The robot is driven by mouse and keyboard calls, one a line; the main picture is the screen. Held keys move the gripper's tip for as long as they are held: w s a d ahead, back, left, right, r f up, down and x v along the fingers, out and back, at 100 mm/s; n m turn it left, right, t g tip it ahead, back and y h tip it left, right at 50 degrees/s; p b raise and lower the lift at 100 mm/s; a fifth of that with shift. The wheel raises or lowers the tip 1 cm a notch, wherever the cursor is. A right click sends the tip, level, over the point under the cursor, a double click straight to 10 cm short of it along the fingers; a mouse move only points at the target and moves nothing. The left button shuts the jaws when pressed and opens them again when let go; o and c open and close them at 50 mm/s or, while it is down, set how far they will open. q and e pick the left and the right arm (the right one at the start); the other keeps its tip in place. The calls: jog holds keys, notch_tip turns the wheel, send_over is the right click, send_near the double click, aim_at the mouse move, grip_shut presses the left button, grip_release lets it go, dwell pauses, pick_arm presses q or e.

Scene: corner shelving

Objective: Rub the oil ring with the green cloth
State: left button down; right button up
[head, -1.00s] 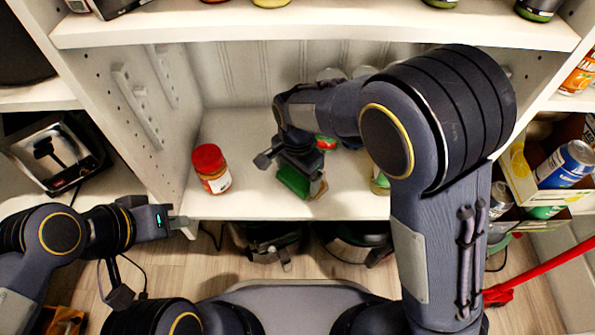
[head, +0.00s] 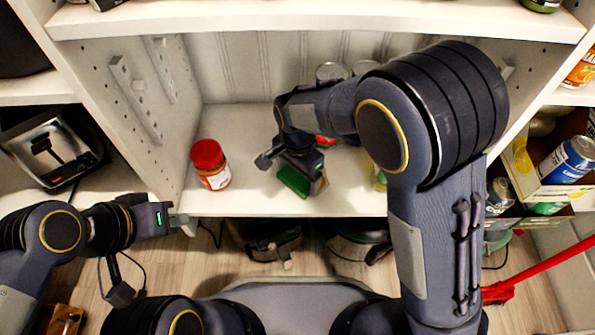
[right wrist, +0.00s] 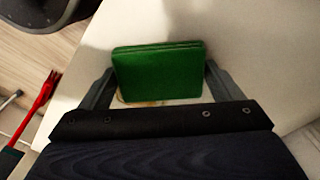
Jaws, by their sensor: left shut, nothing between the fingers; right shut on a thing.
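The green cloth (head: 294,180) is a folded pad in my right gripper (head: 300,183), over the middle shelf board near its front edge. In the right wrist view the cloth (right wrist: 158,72) sits between the two fingers of my right gripper (right wrist: 160,80), against or just above the white board. A small brownish stain, part of the oil ring (right wrist: 150,103), shows below the cloth's lower edge; the cloth and gripper hide the rest. Whether the cloth touches the board I cannot tell. My left gripper (head: 180,220) is shut and empty by the shelf's front left corner.
A jar with a red lid (head: 210,165) stands on the board left of my right gripper. Cans (head: 331,72) stand at the back, partly behind my right arm. The board (head: 240,125) is clear between the jar and the back wall.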

aim_at(329, 183)
jog(key=shift+d+r+p, duration=0.15)
jog(key=shift+d+p, duration=0.3)
jog(key=shift+d, duration=1.25)
jog(key=shift+d+f+p, duration=0.2)
jog(key=shift+d+p, duration=0.1)
jog(key=shift+d, duration=2.05)
jog(key=shift+r+p, duration=0.15)
jog(key=shift+p, duration=0.25)
jog(key=shift+a+p, duration=1.3)
jog(key=shift+a, duration=2.75)
jog(key=shift+p, duration=0.35)
jog(key=shift+d+f+p, duration=0.15)
jog(key=shift+d, duration=1.95)
jog(key=shift+d+f+p, duration=0.1)
jog(key=shift+d+p, duration=0.05)
jog(key=shift+d, duration=1.9)
jog(key=shift+s+r+p, duration=0.15)
jog(key=shift+p, duration=0.2)
jog(key=shift+c, duration=0.2)
jog(key=shift+a+r, duration=0.1)
jog(key=shift+a, duration=0.35)
jog(key=shift+c, duration=0.2)
jog(key=shift+a+r+p, duration=0.15)
jog(key=shift+a+p, duration=0.45)
jog(key=shift+a, duration=1.8)
jog(key=shift+a+p, duration=0.45)
jog(key=shift+a, duration=0.95)
